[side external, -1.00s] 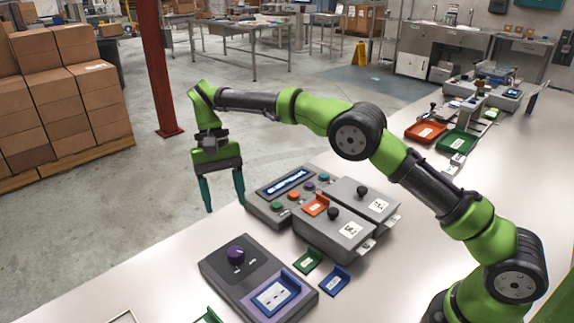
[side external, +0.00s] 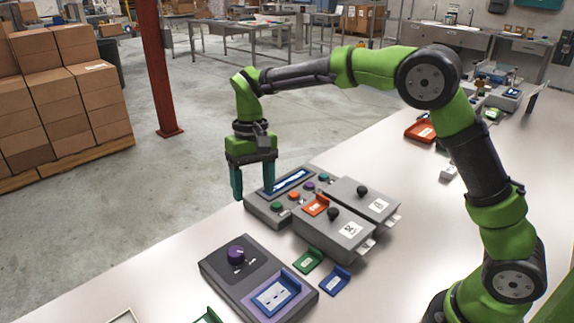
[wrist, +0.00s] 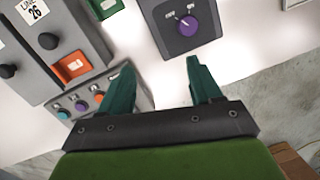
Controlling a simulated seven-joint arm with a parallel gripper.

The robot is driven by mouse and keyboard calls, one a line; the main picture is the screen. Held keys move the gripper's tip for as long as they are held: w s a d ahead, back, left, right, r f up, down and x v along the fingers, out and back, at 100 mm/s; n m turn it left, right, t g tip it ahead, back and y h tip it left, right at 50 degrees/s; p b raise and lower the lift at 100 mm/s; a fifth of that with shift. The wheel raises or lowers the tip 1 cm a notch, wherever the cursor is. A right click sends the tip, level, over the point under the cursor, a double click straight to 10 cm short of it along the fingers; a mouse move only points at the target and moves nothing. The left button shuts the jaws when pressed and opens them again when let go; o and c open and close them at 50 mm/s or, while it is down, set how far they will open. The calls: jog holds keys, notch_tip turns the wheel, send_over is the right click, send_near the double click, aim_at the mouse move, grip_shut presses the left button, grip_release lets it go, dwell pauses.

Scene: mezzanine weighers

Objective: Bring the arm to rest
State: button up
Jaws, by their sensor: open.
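My gripper (side external: 254,185) is open and empty, pointing down with its two teal fingers apart. In the side external view it hangs above the table's far edge, at the left end of the grey button panel (side external: 257,208). One finger overlaps the panel's display in that picture; I cannot tell the exact height. In the wrist view the fingers (wrist: 158,85) show wide apart with nothing between them but white table top. My arm is bent, with its elbow raised over the table.
Two grey lidded boxes (side external: 345,238) with black knobs stand beside the panel. A purple-knob unit (side external: 223,268) with a blue tray stands nearer. Small green (side external: 307,260) and blue (side external: 336,280) holders lie on the table. A red tray (side external: 416,132) is farther back.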

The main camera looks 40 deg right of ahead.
jog(key=s+d+r+t, duration=0.2)
jog(key=s+d, duration=0.1)
jog(key=s, duration=0.4)
jog(key=s+d+r+m+t, duration=0.1)
jog(key=s+d+r+t, duration=0.2)
jog(key=s, duration=0.5)
jog(key=s+d+r+t, duration=0.2)
jog(key=s+d+t, duration=0.1)
jog(key=s, duration=0.4)
jog(key=shift+s+d+r+y, duration=0.15)
jog(key=shift+d+r+y, duration=0.05)
jog(key=shift+r+y, duration=0.2)
